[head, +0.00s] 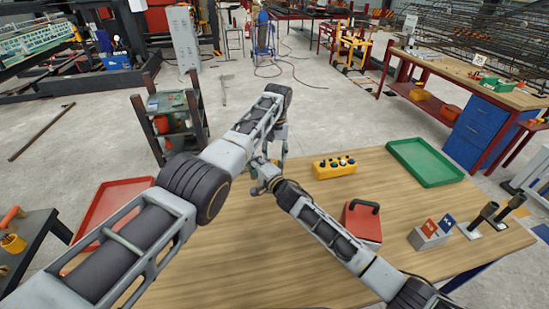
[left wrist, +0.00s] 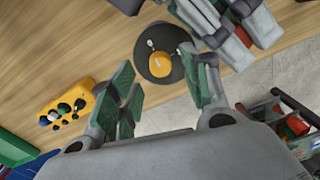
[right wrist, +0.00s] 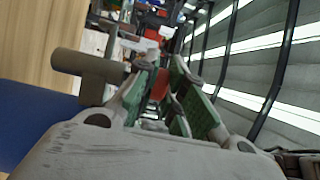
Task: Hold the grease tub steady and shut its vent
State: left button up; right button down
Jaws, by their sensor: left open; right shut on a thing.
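The grease tub (left wrist: 152,74) shows from above in the left wrist view, with a dark round top and a yellow middle (left wrist: 160,61) bearing small pale and dark parts. I cannot tell the vent's state. My left gripper (left wrist: 158,88) is open, its green-padded fingers on either side of the line to the tub, without visible grip. My right gripper (right wrist: 163,68) is shut on the tub from the side; the contact is largely hidden. A grey-brown T-shaped part (right wrist: 85,66) shows by its fingertips. In the head view the arms mostly hide the tub.
A yellow button box (head: 334,168), a red block with a dark handle (head: 362,222), a green tray (head: 425,162) and a red tray (head: 108,200) are on the wooden table (head: 300,265). A shelf cart (head: 172,118) stands beyond. The front middle of the table is clear.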

aim_at(276, 161)
pick_arm(q)
notch_tip(276, 161, up, 9)
jog(key=shift+d+f, duration=0.15)
dwell(0.5)
pick_arm(e)
jog(key=c, duration=1.4)
grip_release()
jog(key=shift+c, duration=0.2)
jog(key=shift+s+d+f, duration=0.1)
jog(key=shift+s+d, duration=0.05)
jog(key=shift+s+d, duration=0.1)
jog(key=shift+s, duration=0.05)
jog(key=v, duration=1.1)
jog(key=shift+r, duration=0.2)
jog(key=shift+s, duration=0.1)
pick_arm(q)
jog(key=shift+d+f, duration=0.1)
pick_arm(e)
jog(key=shift+s+d+f, duration=0.1)
jog(key=shift+s+d, duration=0.05)
